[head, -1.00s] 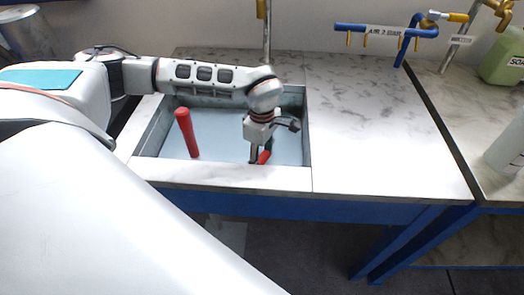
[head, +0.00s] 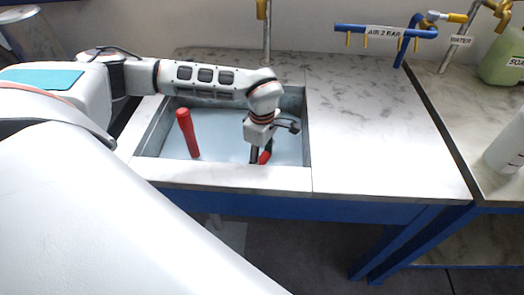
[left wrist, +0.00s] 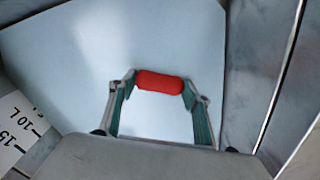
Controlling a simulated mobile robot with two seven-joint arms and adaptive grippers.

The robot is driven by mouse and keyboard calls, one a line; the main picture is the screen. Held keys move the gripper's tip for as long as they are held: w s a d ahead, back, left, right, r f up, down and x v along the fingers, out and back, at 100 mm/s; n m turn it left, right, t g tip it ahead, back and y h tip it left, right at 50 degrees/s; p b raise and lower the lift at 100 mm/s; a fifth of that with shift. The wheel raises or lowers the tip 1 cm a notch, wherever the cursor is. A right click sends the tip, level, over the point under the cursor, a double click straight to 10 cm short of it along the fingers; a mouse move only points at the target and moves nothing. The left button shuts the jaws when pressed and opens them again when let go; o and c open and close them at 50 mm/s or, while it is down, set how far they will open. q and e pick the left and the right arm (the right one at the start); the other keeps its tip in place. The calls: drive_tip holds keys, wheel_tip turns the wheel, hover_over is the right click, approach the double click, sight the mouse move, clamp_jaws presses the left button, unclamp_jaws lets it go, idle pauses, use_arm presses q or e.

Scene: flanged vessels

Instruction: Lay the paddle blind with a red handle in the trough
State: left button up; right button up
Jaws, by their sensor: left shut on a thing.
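The trough (head: 240,178) is a grey-walled rectangular basin sunk in the marble-look bench top. My left gripper (head: 260,158) reaches down into its right part and is shut on a red handle (head: 265,157). In the left wrist view the red handle (left wrist: 160,82) lies crosswise between the fingertips of my left gripper (left wrist: 160,86). A pale flat surface (left wrist: 110,45) spreads behind it; I cannot tell whether it is the paddle blind's plate or the trough's bottom. My right gripper is not in view.
A thick red rod (head: 187,133) stands slightly tilted in the trough's left part. A wall marked in litres (left wrist: 18,125) shows in the left wrist view. Blue air piping (head: 385,32) is behind. The bench top (head: 375,130) right of the trough is clear.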

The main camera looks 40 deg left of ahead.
use_arm(q)
drive_tip(key=shift+f, duration=0.15)
idle(0.5)
drive_tip(key=shift+w, duration=0.1)
drive_tip(key=o, duration=1.7)
drive_tip(key=shift+f, duration=0.1)
